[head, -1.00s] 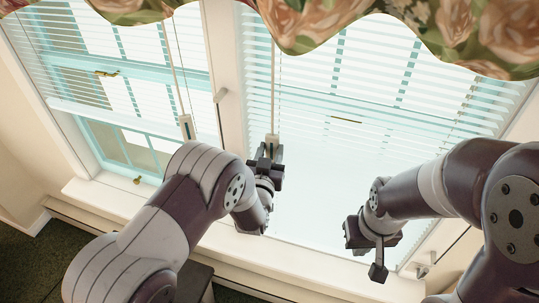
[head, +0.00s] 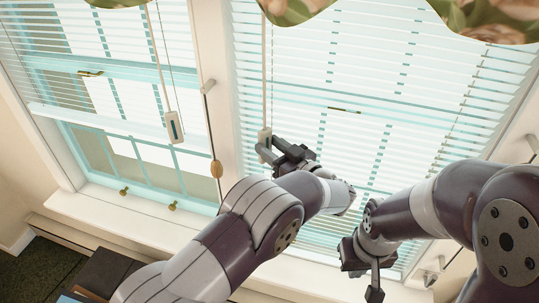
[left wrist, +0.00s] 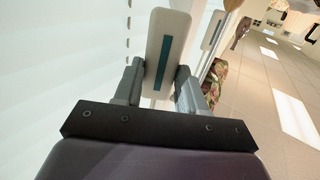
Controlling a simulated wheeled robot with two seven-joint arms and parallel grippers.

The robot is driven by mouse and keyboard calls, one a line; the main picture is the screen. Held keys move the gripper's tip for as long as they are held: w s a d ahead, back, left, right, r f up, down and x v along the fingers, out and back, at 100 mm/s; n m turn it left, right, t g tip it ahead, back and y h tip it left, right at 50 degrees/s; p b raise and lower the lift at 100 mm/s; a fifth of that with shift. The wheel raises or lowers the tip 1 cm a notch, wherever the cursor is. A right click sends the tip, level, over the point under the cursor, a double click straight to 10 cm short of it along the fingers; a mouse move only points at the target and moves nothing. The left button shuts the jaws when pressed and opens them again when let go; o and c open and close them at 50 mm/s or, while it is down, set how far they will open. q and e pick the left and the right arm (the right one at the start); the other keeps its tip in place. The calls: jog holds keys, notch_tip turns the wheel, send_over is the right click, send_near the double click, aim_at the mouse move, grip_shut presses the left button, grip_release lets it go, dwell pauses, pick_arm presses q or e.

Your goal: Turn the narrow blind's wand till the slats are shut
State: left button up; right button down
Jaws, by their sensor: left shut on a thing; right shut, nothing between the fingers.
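Two white blinds hang side by side: the left blind (head: 125,62) and the right blind (head: 420,85), which looks wider. Thin gaps show between the slats of both. My left gripper (head: 267,151) is shut on the handle (head: 264,136) of the right blind's wand, near the right blind's left edge. In the left wrist view that pale handle (left wrist: 168,40) with a teal strip stands between the fingers. The left blind's wand handle (head: 174,127) hangs free. My right gripper (head: 362,262) is shut and empty in front of the right blind's lower part.
A wooden cord knob (head: 216,169) hangs by the white post (head: 222,105) between the windows. A white sill (head: 125,222) runs below. Floral fabric (head: 300,8) hangs at the top. Dark boxes (head: 105,272) stand at lower left.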

pick_arm(q)
jog(key=shift+w+d+n+g+y+b, duration=0.1)
jog(key=shift+n+g+y+b, duration=0.25)
jog(key=shift+n+g+y, duration=0.25)
jog(key=shift+w+d+n+g+y+b, duration=0.1)
jog(key=shift+n+g+y+b, duration=0.25)
jog(key=shift+n+g+y, duration=0.2)
pick_arm(e)
jog(key=shift+f, duration=0.95)
pick_arm(q)
jog(key=shift+r+g+y, duration=0.1)
jog(key=shift+g+y, duration=0.15)
jog(key=shift+g, duration=0.1)
jog(key=o, duration=1.1)
jog(key=shift+c, duration=0.2)
jog(key=shift+a, duration=0.1)
